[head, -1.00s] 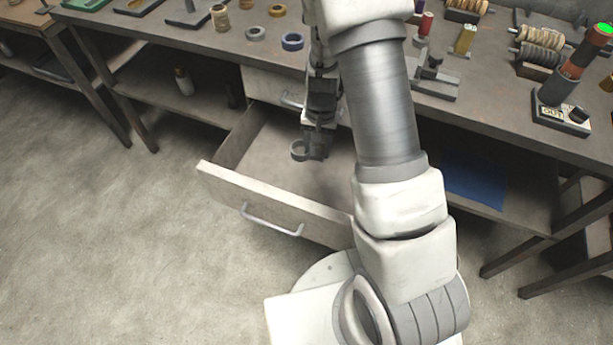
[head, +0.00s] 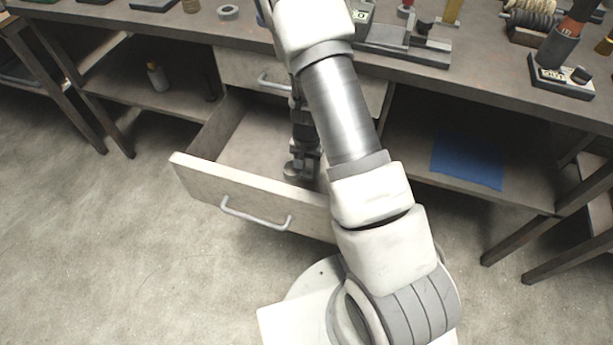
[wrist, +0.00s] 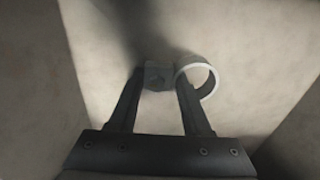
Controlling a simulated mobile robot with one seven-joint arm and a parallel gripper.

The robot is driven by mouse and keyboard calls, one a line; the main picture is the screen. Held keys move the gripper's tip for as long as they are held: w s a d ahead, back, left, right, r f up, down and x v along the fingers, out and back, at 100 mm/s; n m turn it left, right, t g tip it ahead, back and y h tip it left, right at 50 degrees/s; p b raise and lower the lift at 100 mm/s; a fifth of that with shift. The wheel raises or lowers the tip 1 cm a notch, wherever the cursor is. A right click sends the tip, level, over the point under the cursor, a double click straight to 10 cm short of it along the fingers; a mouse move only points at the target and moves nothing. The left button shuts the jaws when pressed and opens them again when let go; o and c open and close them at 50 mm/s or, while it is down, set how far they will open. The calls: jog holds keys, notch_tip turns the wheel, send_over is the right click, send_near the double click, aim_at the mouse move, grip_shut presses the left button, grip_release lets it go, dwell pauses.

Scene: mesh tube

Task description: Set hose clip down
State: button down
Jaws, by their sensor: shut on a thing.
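The hose clip shows in the wrist view as a pale grey ring (wrist: 212,76) with a dark block (wrist: 158,76) beside it. My gripper (wrist: 159,80) is shut on the dark block, with the ring sticking out to the right past the right finger. In the head view my gripper (head: 303,172) is low inside the open drawer (head: 250,192), near its front panel. The ring of the hose clip (head: 291,170) shows there at the gripper's left side. I cannot tell whether the clip touches the drawer floor.
The drawer is pulled out from under the workbench (head: 480,75), and its floor is otherwise bare. Another drawer front (head: 247,72) above it is closed. A blue sheet (head: 467,160) lies on the shelf at right. A small bottle (head: 157,77) stands on the left shelf.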

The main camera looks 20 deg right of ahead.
aim_at(307, 171)
jog(key=shift+f+b, duration=0.35)
jog(key=shift+f, duration=1.15)
jog(key=shift+f, duration=0.1)
jog(key=shift+c, duration=1.8)
grip_release()
